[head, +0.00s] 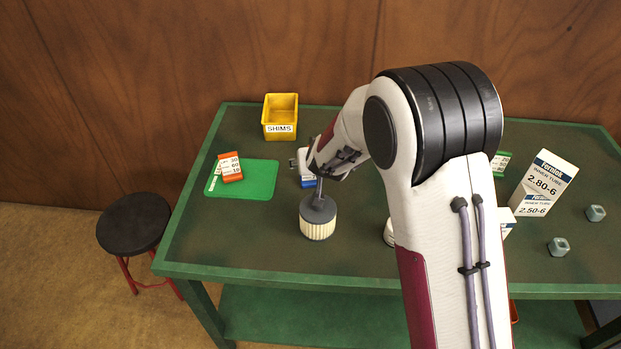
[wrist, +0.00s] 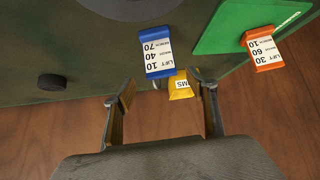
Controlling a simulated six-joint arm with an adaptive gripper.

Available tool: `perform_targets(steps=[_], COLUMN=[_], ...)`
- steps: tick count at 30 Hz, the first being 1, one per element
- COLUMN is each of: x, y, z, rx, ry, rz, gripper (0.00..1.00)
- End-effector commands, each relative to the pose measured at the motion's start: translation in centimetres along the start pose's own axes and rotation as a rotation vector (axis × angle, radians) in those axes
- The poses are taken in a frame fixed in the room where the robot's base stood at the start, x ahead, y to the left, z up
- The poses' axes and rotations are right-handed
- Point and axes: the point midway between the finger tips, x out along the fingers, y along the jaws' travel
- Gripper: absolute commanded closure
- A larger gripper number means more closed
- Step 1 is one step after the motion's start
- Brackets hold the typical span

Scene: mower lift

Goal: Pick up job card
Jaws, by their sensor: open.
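Cards with printed numbers show on the bench. A blue-edged card (wrist: 158,52) reading 10, 40, 70 stands just beyond my open fingers in the wrist view; in the head view its blue edge (head: 308,183) shows beside my arm's end. An orange-edged card (head: 230,168) reading 30, 60, 10 rests on a green mat (head: 262,184); it also shows in the wrist view (wrist: 262,48). My gripper (wrist: 164,97) is open, with nothing between its fingers. In the head view my arm hides most of the gripper.
A yellow SHIMS bin (head: 280,118) stands at the back. A pleated filter (head: 318,222) stands in front of the blue card. A Ferolox box (head: 543,183) and grey blocks (head: 558,247) are at right. A dark disc (wrist: 52,82) lies at left in the wrist view.

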Motion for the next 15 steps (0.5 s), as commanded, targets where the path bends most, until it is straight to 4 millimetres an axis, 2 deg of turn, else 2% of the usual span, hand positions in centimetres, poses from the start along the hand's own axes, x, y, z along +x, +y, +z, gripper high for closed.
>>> perform_targets(steps=[10, 15], x=[0.14, 0.94], y=[0.0, -0.06], z=[0.02, 0.06], rx=[0.0, 0.0], ry=[0.0, 0.0], rz=[0.0, 0.0], gripper=[0.43, 0.43])
